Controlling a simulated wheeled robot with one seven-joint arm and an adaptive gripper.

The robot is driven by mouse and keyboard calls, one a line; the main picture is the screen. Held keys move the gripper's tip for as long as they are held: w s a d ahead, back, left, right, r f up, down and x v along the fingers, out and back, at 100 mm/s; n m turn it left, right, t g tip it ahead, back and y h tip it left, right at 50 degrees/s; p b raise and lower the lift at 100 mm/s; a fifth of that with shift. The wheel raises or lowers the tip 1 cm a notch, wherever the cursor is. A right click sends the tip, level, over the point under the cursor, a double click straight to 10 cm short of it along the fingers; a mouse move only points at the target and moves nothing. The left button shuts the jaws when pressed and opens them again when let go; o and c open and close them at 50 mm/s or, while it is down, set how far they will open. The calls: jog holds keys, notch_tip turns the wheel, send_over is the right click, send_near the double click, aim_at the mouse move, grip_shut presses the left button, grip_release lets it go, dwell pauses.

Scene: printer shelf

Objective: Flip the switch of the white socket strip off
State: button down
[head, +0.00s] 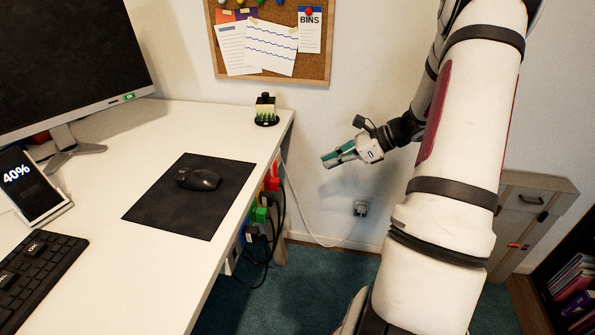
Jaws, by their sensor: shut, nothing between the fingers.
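The white socket strip (233,261) is at the right side of the desk, below the tabletop edge. It is mostly hidden by the desk edge and by red, yellow, green and blue plugs with black cables. I cannot make out its switch or the switch's position. My gripper (329,160), with teal fingers, is shut and empty. It is in the air to the right of the desk's far corner, in front of the wall, pointing left towards the desk. It is apart from the strip and the plugs.
The white desk (150,130) holds a monitor (70,60), a mouse (198,179) on a black mat, a keyboard (35,280) and a phone (30,185). A white cord runs to a wall outlet (361,208). A cabinet (530,215) stands at the right. The carpet beside the desk is clear.

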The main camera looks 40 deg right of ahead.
aim_at(276, 168)
jog(key=w+r+b+x, duration=0.1)
jog(key=b+x, duration=0.3)
jog(key=x, duration=0.9)
jog(key=shift+a, duration=0.4)
jog(key=shift+w+r, duration=0.1)
jog(key=shift+r, duration=0.05)
jog(key=shift+w+a+t+y+b, duration=0.3)
jog(key=shift+t+b, duration=0.1)
jog(key=shift+b, duration=0.1)
